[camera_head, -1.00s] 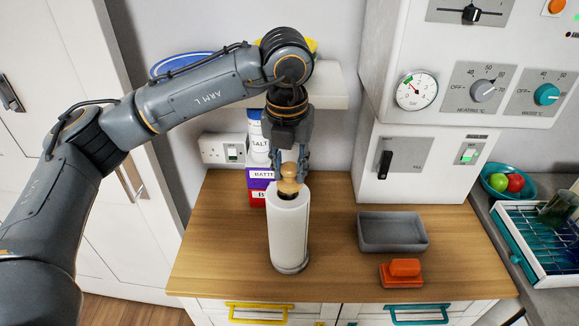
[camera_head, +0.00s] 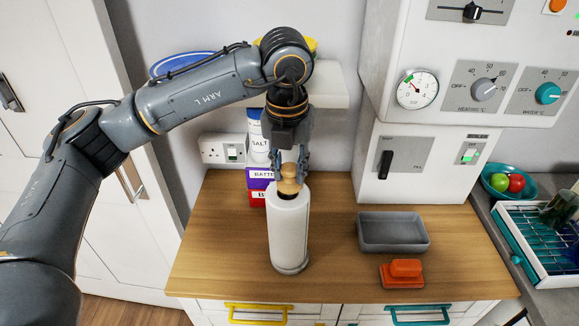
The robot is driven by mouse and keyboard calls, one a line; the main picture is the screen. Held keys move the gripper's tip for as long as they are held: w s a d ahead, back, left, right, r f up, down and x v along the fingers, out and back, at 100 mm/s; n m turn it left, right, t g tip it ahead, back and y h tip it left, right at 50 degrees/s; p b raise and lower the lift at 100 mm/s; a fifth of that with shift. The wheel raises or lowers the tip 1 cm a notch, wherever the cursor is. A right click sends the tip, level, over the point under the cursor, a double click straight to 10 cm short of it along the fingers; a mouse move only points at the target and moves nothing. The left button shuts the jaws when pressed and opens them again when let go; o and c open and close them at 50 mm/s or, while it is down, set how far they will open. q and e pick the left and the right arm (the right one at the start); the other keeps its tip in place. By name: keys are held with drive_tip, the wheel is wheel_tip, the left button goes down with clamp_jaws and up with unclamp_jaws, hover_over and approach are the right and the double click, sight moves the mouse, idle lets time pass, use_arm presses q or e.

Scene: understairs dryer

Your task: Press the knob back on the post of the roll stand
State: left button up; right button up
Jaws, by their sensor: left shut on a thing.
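The roll stand, with a white paper roll (camera_head: 289,236) on it, stands upright on the wooden counter. Its grey base (camera_head: 291,267) shows under the roll. A light wooden knob (camera_head: 289,180) is at the top of the roll, over the middle. My left gripper (camera_head: 289,178) comes down from above and is shut on the knob, a finger on each side. The post is hidden by the roll and knob, so I cannot tell whether the knob is seated on it. My right gripper is not in view.
A grey tray (camera_head: 415,246) and an orange brush-like object (camera_head: 403,273) lie to the right on the counter (camera_head: 340,274). Battery boxes (camera_head: 257,184) and a salt container (camera_head: 257,146) stand behind the roll. A white boiler panel (camera_head: 462,72) rises at the back right.

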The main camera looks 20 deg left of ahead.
use_arm(q)
drive_tip(key=shift+f, duration=0.15)
idle(0.3)
drive_tip(key=o, duration=1)
drive_tip(key=shift+o, duration=0.3)
drive_tip(key=o, duration=0.5)
drive_tip(key=shift+r+p, duration=1.55)
drive_tip(key=shift+r, duration=2)
drive_tip(key=shift+f, duration=0.1)
